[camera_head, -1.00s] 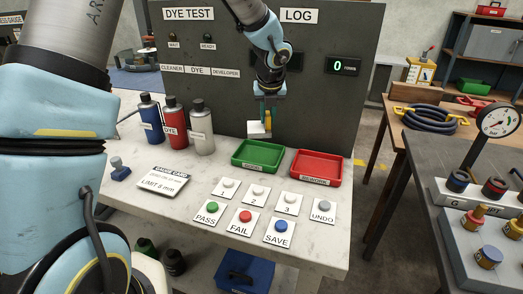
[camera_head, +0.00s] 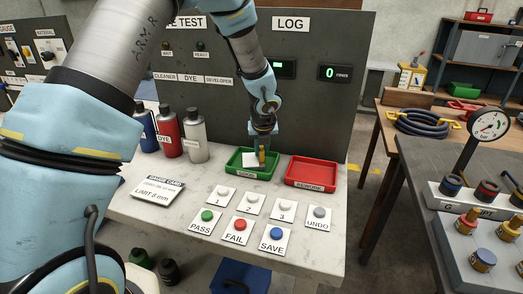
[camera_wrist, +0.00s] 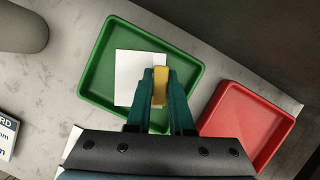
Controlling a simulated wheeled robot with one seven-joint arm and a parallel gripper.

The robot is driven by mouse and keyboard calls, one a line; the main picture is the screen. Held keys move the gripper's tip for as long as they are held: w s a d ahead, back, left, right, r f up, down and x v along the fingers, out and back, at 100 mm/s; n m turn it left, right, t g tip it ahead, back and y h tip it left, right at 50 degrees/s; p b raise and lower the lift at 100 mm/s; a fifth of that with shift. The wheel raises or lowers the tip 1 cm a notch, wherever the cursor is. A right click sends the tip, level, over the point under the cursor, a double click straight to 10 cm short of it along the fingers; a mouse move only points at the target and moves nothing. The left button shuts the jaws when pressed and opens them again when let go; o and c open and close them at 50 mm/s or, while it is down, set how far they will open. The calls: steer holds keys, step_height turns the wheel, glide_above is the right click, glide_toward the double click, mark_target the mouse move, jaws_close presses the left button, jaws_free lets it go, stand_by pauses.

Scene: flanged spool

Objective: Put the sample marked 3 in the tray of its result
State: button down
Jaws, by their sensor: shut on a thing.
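My gripper (camera_head: 262,149) is low over the green tray (camera_head: 237,166) in the head view. Its teal fingers, also in the wrist view (camera_wrist: 160,90), are shut on the yellow tab of a white square sample (camera_wrist: 132,68). The sample also shows in the head view (camera_head: 250,160), inside the green tray's outline. I cannot tell whether it touches the tray floor. No number is readable on it. The red tray (camera_head: 311,185), labelled REWORK, stands empty to the right, also in the wrist view (camera_wrist: 262,98). The green tray's label is too small to read.
Buttons PASS (camera_head: 207,217), FAIL (camera_head: 240,225), SAVE (camera_head: 277,234), UNDO (camera_head: 319,212) and numbered white buttons lie in front of the trays. Bottles, one red (camera_head: 170,132), stand left. The log display (camera_head: 329,73) reads 0.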

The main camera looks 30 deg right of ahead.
steer(key=shift+f, duration=0.1)
steer(key=c, duration=1.2)
jaws_free()
steer(key=shift+f, duration=0.1)
steer(key=shift+c, duration=0.2)
steer(key=o, duration=0.4)
steer(key=shift+o, duration=0.2)
